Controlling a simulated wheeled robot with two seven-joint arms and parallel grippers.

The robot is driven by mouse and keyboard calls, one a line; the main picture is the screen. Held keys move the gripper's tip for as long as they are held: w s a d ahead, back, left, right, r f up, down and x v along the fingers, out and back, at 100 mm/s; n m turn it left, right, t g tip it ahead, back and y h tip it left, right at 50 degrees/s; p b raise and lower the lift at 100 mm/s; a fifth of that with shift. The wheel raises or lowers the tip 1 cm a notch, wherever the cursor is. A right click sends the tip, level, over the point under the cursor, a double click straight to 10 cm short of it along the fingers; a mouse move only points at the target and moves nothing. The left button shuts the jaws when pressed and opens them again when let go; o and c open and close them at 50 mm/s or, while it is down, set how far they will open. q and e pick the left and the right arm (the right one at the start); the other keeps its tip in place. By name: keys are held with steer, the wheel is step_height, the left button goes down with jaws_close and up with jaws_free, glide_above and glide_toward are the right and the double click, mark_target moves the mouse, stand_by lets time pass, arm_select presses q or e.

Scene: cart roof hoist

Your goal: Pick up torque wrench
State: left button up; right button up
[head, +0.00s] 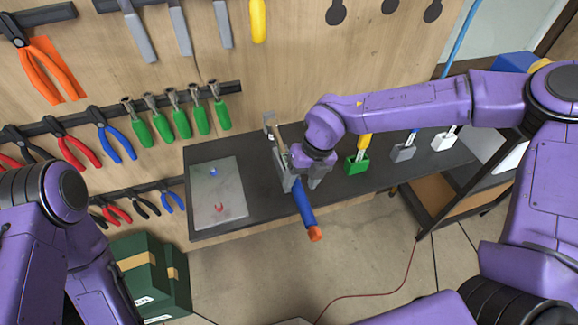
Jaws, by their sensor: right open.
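The torque wrench (304,206) has a blue handle with an orange end and a thin metal shaft running up to its head at the back. It lies across the dark shelf (257,212), and its orange end sticks out past the front edge in the picture. My right gripper (301,185) is open and points down at the wrench, close to the top of the blue handle. The gripper hides part of the shaft, and I cannot tell whether the fingers touch it. My left arm shows at the lower left, but its gripper is out of view.
A grey plate (218,192) with a small blue and a small red mark lies left of the wrench. Green (357,164), grey (403,153) and white (444,141) holders stand to the right. Pliers hang on the wooden pegboard (290,80). Green boxes (150,275) stand at the lower left.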

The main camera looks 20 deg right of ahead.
steer(key=x, duration=0.1)
steer(key=p+x, duration=0.1)
steer(key=x, duration=0.1)
steer(key=w+x, duration=0.1)
steer(key=x, duration=0.1)
steer(key=shift+a+p, duration=0.15)
steer(key=shift+p, duration=0.15)
steer(key=shift+s, duration=0.15)
jaws_close()
